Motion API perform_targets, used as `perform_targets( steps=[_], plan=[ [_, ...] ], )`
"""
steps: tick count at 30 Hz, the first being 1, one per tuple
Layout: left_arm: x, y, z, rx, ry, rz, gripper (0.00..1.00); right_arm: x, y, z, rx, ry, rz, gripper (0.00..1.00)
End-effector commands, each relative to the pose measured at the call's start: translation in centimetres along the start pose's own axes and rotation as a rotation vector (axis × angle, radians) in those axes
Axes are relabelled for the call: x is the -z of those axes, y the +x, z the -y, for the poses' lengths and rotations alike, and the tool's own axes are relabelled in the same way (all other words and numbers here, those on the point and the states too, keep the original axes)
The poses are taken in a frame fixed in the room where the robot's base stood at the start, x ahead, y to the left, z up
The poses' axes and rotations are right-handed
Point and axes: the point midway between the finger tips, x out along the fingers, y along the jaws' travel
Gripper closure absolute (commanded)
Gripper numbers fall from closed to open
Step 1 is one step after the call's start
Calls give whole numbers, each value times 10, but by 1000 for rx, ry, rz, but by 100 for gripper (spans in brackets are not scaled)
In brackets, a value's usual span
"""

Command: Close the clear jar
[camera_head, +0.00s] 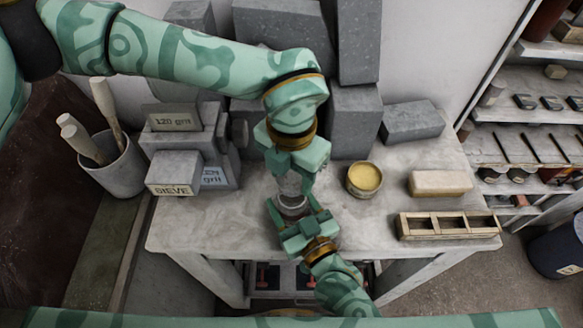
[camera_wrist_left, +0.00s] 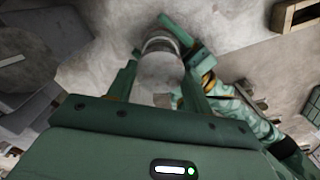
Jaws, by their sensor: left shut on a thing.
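The clear jar (camera_head: 290,184) is a greyish see-through cylinder near the table's front middle. My left gripper (camera_head: 292,172) reaches down from above and is shut on it. In the left wrist view the jar (camera_wrist_left: 158,76) shows between the left fingers, with a paler ring at its far end. My right gripper (camera_head: 298,211) comes from the front, its fingers on either side of a round, dark-rimmed part (camera_head: 293,207) at the jar's lower end. I cannot tell whether that part is a lid, or whether the right fingers touch it.
A pot of yellow stuff (camera_head: 364,178), a pale-topped block (camera_head: 440,183) and a wooden divided tray (camera_head: 447,225) stand to the right. Grey boxes (camera_head: 188,160) and a bucket of tools (camera_head: 120,170) are at left. Grey blocks (camera_head: 355,120) stand behind.

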Motion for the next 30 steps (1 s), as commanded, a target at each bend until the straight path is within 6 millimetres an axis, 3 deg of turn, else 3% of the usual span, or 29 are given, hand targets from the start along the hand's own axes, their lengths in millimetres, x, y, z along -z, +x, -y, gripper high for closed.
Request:
perform_targets(
  steps=[3, 17, 30],
  plan=[
    [0, 8, 0, 0, 1, 1, 70, 0, 0, 0, 0, 0, 0, 81],
    [0, 8, 0, 0, 1, 1, 70, 0, 0, 0, 0, 0, 0, 81],
    [0, 26, 0, 0, -1, 1, 70, 0, 0, 0, 0, 0, 0, 81]
  ],
)
